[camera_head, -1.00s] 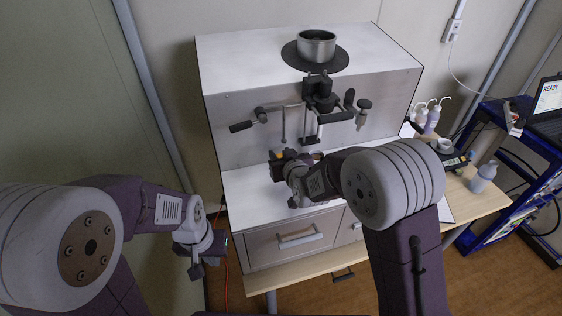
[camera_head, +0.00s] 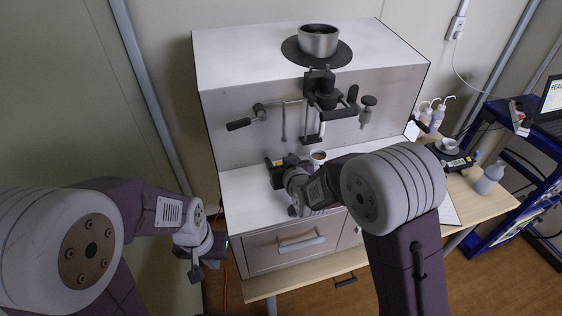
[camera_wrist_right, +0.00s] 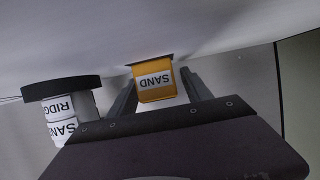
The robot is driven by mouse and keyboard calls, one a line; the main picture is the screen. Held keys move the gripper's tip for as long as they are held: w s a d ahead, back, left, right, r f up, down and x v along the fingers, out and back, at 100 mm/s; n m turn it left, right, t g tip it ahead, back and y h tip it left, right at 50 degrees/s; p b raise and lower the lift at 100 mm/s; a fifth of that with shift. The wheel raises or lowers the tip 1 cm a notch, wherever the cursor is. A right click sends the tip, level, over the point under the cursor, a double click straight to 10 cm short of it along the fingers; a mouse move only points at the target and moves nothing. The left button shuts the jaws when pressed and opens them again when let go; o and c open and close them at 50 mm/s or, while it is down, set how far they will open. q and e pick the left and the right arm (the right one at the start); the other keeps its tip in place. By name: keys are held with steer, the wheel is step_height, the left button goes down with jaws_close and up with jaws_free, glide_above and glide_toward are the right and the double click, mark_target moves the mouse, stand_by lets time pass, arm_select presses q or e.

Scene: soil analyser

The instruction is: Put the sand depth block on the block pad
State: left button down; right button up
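The sand depth block (camera_wrist_right: 155,82) is orange with a white SAND label, upside down in the right wrist view. It stands between the fingers of my right gripper (camera_wrist_right: 160,88). A gap shows between the block and the finger on the picture's right; the other finger is very close to or touching it. A thin dark edge (camera_wrist_right: 150,59), possibly the block pad, shows at the block's far end. In the head view my right gripper (camera_head: 276,172) is low over the white ledge and mostly hides the block. My left gripper (camera_head: 206,266) hangs at the left; its fingers are unclear.
A labelled cup (camera_head: 318,157) stands on the ledge near my right gripper; a dark-rimmed cup (camera_wrist_right: 62,108) shows beside it in the wrist view. The white analyser (camera_head: 300,110) with levers rises behind. A metal pot (camera_head: 318,41) sits on top. Bottles (camera_head: 488,178) stand right.

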steer(key=shift+s+f, duration=0.1)
steer(key=shift+f, duration=0.25)
steer(key=shift+r, duration=0.2)
steer(key=shift+r+p, duration=0.5)
steer(key=shift+p, duration=0.25)
steer(key=b+v, duration=0.1)
steer(key=v, duration=1.1)
steer(key=shift+r+b, duration=0.2)
steer(key=shift+b, duration=0.15)
